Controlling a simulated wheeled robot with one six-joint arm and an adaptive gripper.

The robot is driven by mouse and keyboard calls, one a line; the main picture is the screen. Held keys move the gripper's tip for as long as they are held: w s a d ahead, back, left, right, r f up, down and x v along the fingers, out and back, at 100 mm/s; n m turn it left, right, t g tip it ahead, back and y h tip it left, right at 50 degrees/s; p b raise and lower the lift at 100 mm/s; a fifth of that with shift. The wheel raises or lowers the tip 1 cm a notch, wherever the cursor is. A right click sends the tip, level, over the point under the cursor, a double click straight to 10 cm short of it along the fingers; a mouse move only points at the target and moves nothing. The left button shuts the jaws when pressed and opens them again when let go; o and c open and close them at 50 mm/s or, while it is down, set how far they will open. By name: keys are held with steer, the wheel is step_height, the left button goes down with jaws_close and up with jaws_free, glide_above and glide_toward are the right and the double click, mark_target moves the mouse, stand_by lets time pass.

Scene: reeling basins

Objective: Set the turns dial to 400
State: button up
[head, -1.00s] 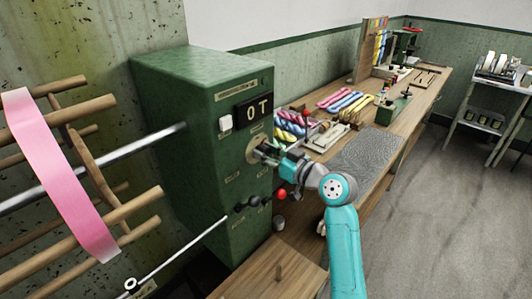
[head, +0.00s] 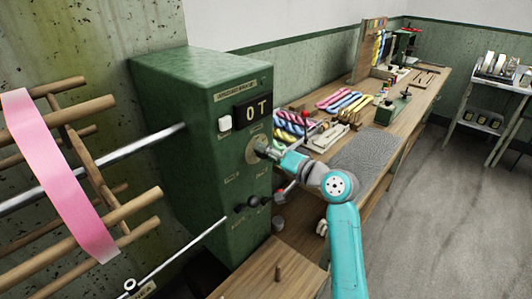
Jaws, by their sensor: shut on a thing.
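The green machine box (head: 190,110) stands left of centre. Its black display (head: 254,109) reads "0 T". The round dial (head: 255,150) is on the front face below the display, with its hub partly hidden by my gripper. My gripper (head: 267,150) reaches in from the right and is shut on the dial's knob. The fingertips are small in this view and partly hidden by the wrist.
A white button (head: 225,123) sits left of the display. A reel with a pink skein (head: 50,170) stands at left. The wooden bench (head: 400,120) holds coloured skeins (head: 345,101).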

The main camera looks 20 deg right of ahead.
steer(key=shift+f+m, duration=0.1)
steer(key=shift+m, duration=1.8)
steer(key=o, duration=1.1)
steer(key=shift+o, duration=0.2)
steer(key=shift+s+d, duration=0.1)
steer(key=v, duration=1.1)
steer(key=shift+s+d, duration=0.2)
steer(key=shift+s, duration=0.15)
steer(key=shift+f, duration=0.1)
